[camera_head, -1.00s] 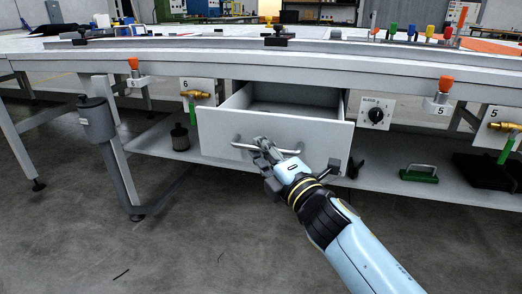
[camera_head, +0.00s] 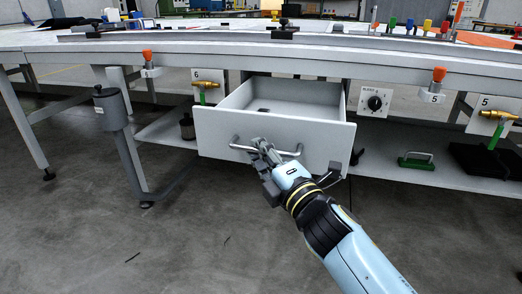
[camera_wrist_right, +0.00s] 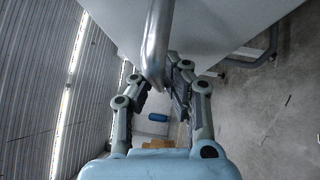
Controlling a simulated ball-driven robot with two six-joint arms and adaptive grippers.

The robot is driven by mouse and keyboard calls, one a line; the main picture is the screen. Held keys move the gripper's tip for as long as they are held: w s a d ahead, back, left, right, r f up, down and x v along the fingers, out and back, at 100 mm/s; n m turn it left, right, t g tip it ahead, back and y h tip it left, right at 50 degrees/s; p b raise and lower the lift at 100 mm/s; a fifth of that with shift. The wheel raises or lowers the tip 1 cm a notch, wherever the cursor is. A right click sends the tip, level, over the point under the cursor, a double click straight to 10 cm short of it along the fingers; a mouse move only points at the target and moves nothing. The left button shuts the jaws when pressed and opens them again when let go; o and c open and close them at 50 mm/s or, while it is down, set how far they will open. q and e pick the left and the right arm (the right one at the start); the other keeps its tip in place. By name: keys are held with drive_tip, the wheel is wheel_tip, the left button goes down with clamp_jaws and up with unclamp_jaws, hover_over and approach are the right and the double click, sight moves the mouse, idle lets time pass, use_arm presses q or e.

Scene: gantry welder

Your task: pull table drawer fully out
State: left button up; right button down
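My right gripper (camera_head: 263,148) is at the middle of this handle. My left gripper is in neither view.
The long table (camera_head: 300,52) spans the view above the drawer. A lower shelf (camera_head: 390,172) holds a green-handled block (camera_head: 417,163) and a black item (camera_head: 485,162). A dial panel (camera_head: 375,102) is right of the drawer.

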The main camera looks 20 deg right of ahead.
drive_tip(key=c, duration=1.7)
unclamp_jaws()
drive_tip(key=shift+r, duration=0.2)
drive_tip(key=shift+o, duration=0.3)
drive_tip(key=shift+f, duration=0.1)
drive_tip(key=shift+s, duration=0.15)
drive_tip(key=v, duration=1.1)
drive_tip(key=shift+s, duration=0.35)
drive_tip(key=shift+d, duration=0.15)
